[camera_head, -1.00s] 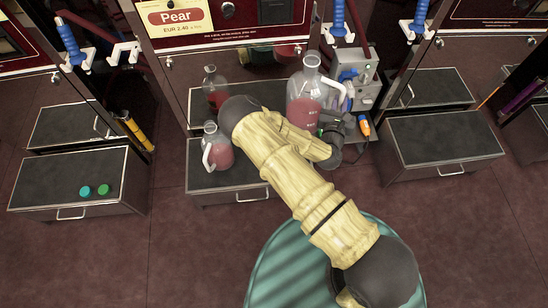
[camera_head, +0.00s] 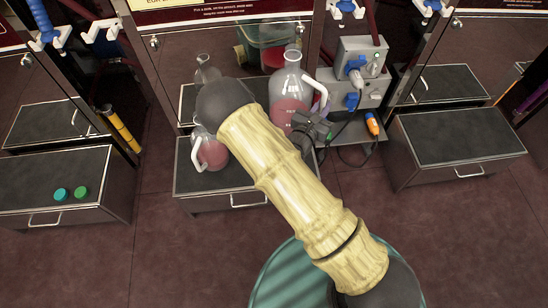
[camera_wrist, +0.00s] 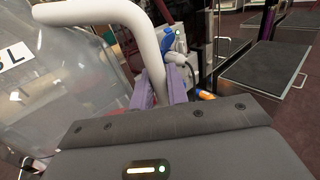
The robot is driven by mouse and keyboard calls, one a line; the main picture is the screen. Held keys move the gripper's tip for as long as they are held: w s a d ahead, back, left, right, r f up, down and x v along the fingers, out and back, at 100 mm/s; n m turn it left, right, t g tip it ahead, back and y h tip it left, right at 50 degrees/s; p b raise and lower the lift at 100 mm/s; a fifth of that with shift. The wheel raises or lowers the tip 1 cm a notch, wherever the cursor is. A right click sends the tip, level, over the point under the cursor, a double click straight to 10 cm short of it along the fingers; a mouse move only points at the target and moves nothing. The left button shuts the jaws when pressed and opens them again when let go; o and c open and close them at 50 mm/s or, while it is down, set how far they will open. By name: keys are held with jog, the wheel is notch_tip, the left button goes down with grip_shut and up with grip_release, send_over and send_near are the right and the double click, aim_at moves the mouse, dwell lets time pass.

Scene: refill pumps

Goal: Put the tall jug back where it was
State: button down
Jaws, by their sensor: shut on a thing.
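The tall jug (camera_head: 289,97) is clear with pink liquid low in it and a white handle on its right side. It looks upright over the right part of the dark-topped platform (camera_head: 240,180). My gripper (camera_head: 318,118) is at the jug's right, shut on the handle. In the wrist view, the purple fingers of my gripper (camera_wrist: 159,88) are around the white handle, with the tall jug's clear wall (camera_wrist: 75,75) at left. My arm hides part of the jug's lower side, and I cannot tell whether its base touches the platform.
A shorter jug (camera_head: 213,154) with pink liquid and a white handle stands left on the platform, close to my arm. A grey pump box (camera_head: 362,72) with blue fittings and an orange-tipped item (camera_head: 372,124) are at right. A glossy panel stands behind.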

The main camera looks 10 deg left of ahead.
jog(key=s+a+f+m+g+h+b, duration=0.1)
jog(key=a+f+b, duration=0.4)
jog(key=b, duration=0.6)
notch_tip(320, 180, down, 3)
jog(key=shift+s+a+r+m+h, duration=0.1)
jog(key=shift+s+a+m+h, duration=0.25)
jog(key=shift+s+h, duration=0.55)
jog(key=shift+s+b, duration=0.15)
jog(key=shift+b, duration=0.15)
jog(key=shift+f+b, duration=1.3)
jog(key=shift+f, duration=1.25)
jog(key=shift+f+b, duration=1.5)
jog(key=shift+f, duration=1.1)
